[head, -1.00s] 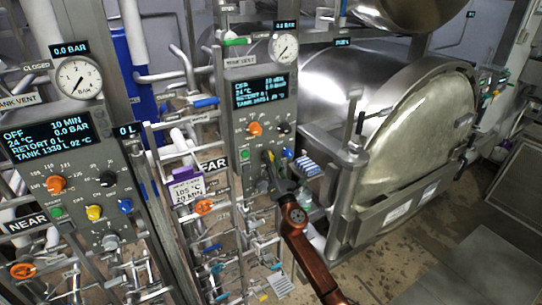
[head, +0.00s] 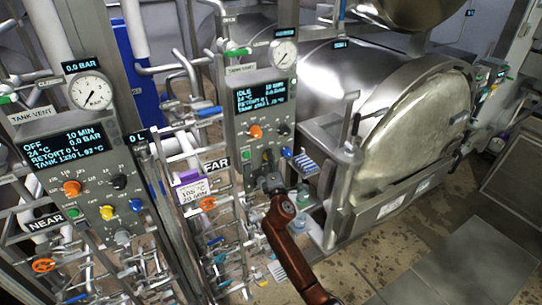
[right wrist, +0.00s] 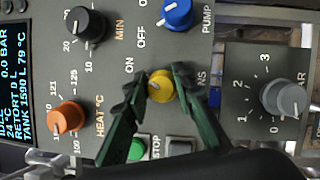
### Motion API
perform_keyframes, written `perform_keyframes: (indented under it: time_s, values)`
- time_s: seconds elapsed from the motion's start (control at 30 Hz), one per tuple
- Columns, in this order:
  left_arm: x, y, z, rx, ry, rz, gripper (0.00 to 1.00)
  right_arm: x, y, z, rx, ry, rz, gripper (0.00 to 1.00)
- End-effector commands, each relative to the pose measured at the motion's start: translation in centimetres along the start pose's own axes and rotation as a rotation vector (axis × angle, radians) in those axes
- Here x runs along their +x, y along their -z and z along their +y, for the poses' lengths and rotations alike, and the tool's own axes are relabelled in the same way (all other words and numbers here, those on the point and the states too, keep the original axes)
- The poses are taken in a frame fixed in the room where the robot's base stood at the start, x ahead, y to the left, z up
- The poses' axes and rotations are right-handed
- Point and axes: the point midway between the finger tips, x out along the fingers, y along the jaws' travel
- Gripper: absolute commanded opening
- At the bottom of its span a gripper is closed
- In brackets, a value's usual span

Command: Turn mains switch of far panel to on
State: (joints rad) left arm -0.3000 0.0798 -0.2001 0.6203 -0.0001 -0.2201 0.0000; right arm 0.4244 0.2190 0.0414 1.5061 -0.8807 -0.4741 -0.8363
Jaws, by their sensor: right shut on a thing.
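The far panel (head: 235,127) stands in the middle of the head view, with a lit display (head: 265,95) that reads IDLE. Its mains switch is the yellow knob (right wrist: 160,86) in the right wrist view, with ON and OFF lettering beside it and the end of its own label showing. My right gripper (right wrist: 156,84) is shut on this knob, one green finger on each side; it also shows in the head view (head: 268,176), where it hides most of the knob. My left gripper is in neither view.
Around the yellow knob sit a blue pump knob (right wrist: 177,14), a black minutes knob (right wrist: 86,24), an orange heat knob (right wrist: 67,116), a green button (right wrist: 137,149) and a grey knob (right wrist: 285,98). The near panel (head: 88,160) stands left, the steel retort (head: 415,125) right.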

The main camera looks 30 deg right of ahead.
Motion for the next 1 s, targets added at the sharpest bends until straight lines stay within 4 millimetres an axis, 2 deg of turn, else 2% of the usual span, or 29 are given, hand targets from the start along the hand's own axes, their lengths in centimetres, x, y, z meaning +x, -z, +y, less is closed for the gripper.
perform_keyframes:
  time_s: [0.6, 0.63, 0.87, 1.0]
  values:
    - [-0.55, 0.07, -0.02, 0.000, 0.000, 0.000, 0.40, -0.02, 0.00, -0.16, 0.044, 0.020, 0.000, 0.00]
    - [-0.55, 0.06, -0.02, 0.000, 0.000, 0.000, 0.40, -0.02, 0.00, -0.16, 0.044, 0.020, 0.000, 0.24]
    - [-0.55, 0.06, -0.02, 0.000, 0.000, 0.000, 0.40, -0.01, -0.01, -0.10, 0.043, 0.018, 0.000, 0.40]
    - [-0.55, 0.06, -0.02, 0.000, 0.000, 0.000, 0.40, -0.01, -0.01, -0.06, 0.043, 0.018, 0.000, 0.41]
